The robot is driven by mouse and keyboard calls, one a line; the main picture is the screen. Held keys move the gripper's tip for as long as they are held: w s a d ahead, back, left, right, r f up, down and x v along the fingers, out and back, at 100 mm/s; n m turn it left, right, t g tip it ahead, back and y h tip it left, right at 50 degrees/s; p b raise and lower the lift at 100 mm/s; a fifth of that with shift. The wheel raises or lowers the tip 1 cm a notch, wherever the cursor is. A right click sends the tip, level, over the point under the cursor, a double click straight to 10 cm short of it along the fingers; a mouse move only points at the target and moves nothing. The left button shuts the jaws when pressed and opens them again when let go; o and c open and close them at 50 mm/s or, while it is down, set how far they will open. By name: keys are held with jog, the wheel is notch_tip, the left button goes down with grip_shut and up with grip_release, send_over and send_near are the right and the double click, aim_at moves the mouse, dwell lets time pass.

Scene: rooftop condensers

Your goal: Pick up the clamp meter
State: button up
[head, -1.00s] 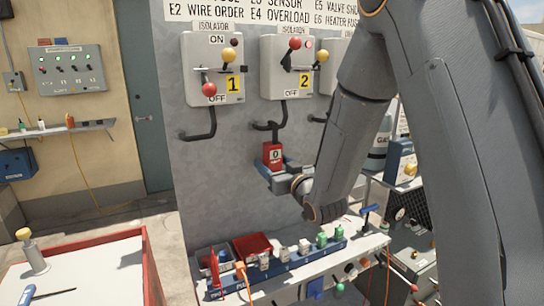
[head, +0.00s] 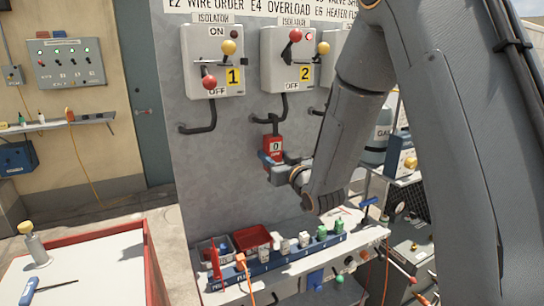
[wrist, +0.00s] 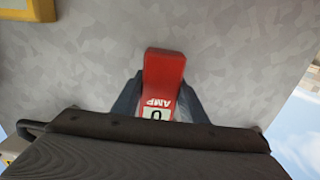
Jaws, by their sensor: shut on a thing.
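The clamp meter (head: 273,143) is a red box with a white display reading 0, in front of the grey panel below isolator 2. It also shows in the wrist view (wrist: 163,72), red with the label AMP, between two dark fingers. My gripper (head: 270,162) is shut on the lower part of the clamp meter. A dark cable from isolator 2 comes down to the meter's top in the head view. I cannot tell whether the meter's jaw is still around that cable.
Isolator 1 (head: 213,62) and isolator 2 (head: 287,60) hang on the panel above. Below is a shelf with a red bin (head: 252,240) and a blue rail of several plugs (head: 285,262). A red-edged white table (head: 90,275) stands at front left.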

aim_at(276, 147)
jog(key=shift+r+b, duration=0.55)
jog(key=shift+r, duration=0.9)
jog(key=shift+s+d+r, duration=0.1)
jog(key=shift+s+r, duration=0.1)
jog(key=shift+r, duration=0.05)
jog(key=v, duration=1.2)
jog(key=shift+r+p, duration=0.1)
jog(key=shift+p, duration=0.65)
jog(key=shift+p+v, duration=2.8)
jog(key=shift+p, duration=1.9)
